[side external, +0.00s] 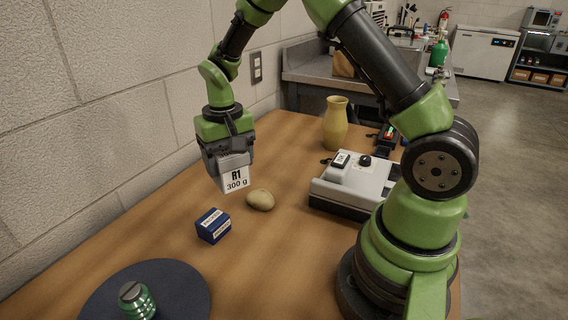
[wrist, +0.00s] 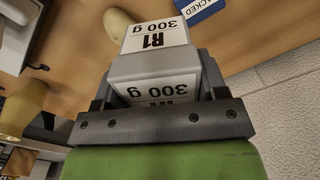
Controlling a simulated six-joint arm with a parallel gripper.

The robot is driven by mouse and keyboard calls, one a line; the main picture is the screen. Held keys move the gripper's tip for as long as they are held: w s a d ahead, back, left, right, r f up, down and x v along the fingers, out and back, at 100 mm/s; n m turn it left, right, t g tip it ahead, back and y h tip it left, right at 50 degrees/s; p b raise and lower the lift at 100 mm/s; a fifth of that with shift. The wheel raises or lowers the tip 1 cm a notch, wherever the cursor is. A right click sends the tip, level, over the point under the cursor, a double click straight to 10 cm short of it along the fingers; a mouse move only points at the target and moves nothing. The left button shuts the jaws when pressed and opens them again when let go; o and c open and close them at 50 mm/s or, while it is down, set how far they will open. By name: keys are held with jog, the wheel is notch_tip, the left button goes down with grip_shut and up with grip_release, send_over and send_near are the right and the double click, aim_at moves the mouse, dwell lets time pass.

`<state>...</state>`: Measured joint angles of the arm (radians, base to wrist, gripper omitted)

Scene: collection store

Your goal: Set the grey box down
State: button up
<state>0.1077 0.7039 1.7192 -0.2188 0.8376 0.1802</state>
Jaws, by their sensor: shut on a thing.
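The grey box (side external: 221,171) has white labels reading "R1 300 g". My gripper (side external: 228,153) is shut on it, pointing down, with the box between the fingers. In the side view the box appears to hang above the wooden table (side external: 290,240), near the wall side. In the wrist view the grey box (wrist: 140,70) sits between the fingers of my gripper (wrist: 158,92), and two of its labelled faces show. Its underside is hidden.
A tan stone (side external: 260,199) and a blue labelled box (side external: 213,226) stand close by. A dark round mat (side external: 185,285) holds a green ribbed object (side external: 137,299). A yellow vase (side external: 336,122) and a white-grey device (side external: 352,184) stand farther back.

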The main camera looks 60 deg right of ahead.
jog(key=w+d+m, duration=0.3)
jog(key=d, duration=0.4)
jog(key=w+d+m, duration=0.2)
jog(key=d+m, duration=0.1)
jog(key=d, duration=0.5)
jog(key=s+d+m, duration=0.4)
jog(key=d+m, duration=0.2)
jog(key=d, duration=0.5)
jog(key=f, duration=0.9)
jog(key=shift+w+d+f, duration=0.15)
jog(key=shift+w+f, duration=0.05)
jog(key=shift+f, duration=0.1)
jog(key=shift+f, duration=0.15)
jog(key=o, duration=1.1)
